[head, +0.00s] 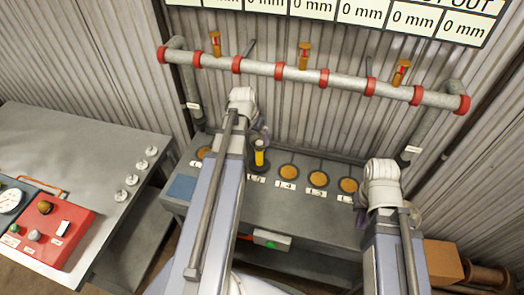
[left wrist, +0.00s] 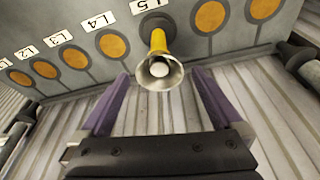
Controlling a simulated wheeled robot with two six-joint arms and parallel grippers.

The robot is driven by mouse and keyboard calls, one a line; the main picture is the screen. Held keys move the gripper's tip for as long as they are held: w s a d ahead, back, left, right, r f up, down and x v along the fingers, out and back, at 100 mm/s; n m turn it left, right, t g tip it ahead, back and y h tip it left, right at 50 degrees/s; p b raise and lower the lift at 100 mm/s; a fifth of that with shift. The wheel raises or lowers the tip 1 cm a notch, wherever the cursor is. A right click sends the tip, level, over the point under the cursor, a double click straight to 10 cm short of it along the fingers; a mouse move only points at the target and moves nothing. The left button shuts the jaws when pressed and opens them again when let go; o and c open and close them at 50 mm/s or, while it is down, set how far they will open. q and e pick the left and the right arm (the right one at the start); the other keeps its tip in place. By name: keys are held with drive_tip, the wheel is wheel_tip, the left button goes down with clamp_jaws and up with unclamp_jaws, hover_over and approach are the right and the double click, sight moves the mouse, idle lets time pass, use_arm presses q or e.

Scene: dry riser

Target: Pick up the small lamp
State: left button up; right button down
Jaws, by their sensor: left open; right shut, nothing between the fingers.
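In the head view my left arm hides most of that gripper. My right gripper (head: 358,220) is mostly hidden behind its wrist, low over the bench's right part.
The grey bench (head: 300,212) carries labelled orange discs (head: 318,179). A pipe (head: 300,74) with red collars and orange valves runs along the corrugated wall behind. A side table (head: 70,140) with a red box (head: 57,228) and gauge stands left.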

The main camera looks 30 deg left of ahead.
sight(260, 151)
use_arm(q)
drive_tip(key=shift+f+b, duration=0.55)
drive_tip(key=shift+b, duration=0.1)
drive_tip(key=b+x, duration=1)
drive_tip(key=x, duration=0.1)
drive_tip(key=shift+w+d, duration=0.1)
drive_tip(key=shift+d, duration=0.1)
drive_tip(key=shift+r, duration=0.1)
drive_tip(key=shift+c, duration=0.2)
clamp_jaws()
